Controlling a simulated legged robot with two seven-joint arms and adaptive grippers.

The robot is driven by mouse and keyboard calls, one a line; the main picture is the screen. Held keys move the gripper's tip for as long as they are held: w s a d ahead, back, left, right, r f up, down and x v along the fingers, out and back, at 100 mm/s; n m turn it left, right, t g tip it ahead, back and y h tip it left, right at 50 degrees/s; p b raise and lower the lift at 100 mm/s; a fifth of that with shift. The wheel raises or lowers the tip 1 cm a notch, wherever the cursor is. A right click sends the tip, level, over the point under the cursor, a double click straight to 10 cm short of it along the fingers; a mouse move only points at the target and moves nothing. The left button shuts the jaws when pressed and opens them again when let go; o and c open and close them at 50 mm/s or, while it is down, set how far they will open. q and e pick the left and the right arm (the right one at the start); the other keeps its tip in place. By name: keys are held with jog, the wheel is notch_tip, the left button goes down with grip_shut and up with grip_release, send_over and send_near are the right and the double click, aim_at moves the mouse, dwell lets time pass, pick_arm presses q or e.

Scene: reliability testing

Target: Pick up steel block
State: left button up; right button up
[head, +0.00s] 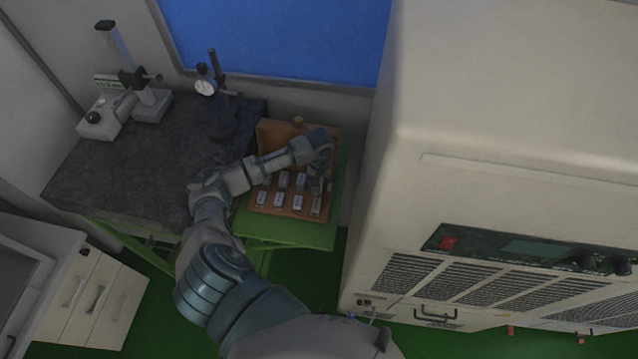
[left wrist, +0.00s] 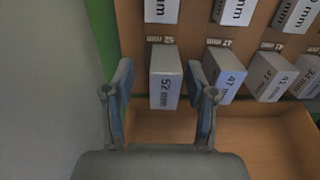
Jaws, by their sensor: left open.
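Several grey steel blocks with printed millimetre sizes stand in rows in a wooden case (head: 258,211). In the left wrist view, a block marked 52 mm (left wrist: 166,84) lies ahead between the fingers of my left gripper (left wrist: 158,78). A block marked 47 mm (left wrist: 228,80) is just right of that finger. In the head view, my left gripper (head: 318,168) is over the right side of the case and hides some blocks. My right gripper is not in view.
The case sits on a green stand (head: 290,236) beside a dark granite table (head: 130,165) with measuring instruments (head: 140,95). A large beige machine (head: 480,110) stands close on the right. A blue panel (head: 280,35) is behind. White drawers (head: 95,300) are at lower left.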

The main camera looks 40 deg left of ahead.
pick_arm(q)
jog(key=shift+c, duration=0.8)
jog(key=shift+a, duration=0.1)
jog(key=c, duration=0.8)
jog(key=shift+a, duration=0.25)
grip_shut()
jog(key=shift+d, duration=0.1)
jog(key=shift+r, duration=0.35)
jog(key=r, duration=0.1)
jog(key=r+b, duration=0.1)
jog(key=shift+s+r, duration=0.3)
jog(key=shift+r, duration=0.05)
jog(key=s+d+r+b, duration=0.1)
jog(key=s+d+b, duration=0.1)
jog(key=s, duration=1.2)
jog(key=p, duration=0.3)
send_near(321, 179)
notch_tip(321, 179, down, 5)
jog(key=shift+s+a+f, duration=0.1)
jog(key=shift+f, duration=0.45)
jog(key=shift+f+b, duration=0.55)
jog(key=shift+f, duration=1.7)
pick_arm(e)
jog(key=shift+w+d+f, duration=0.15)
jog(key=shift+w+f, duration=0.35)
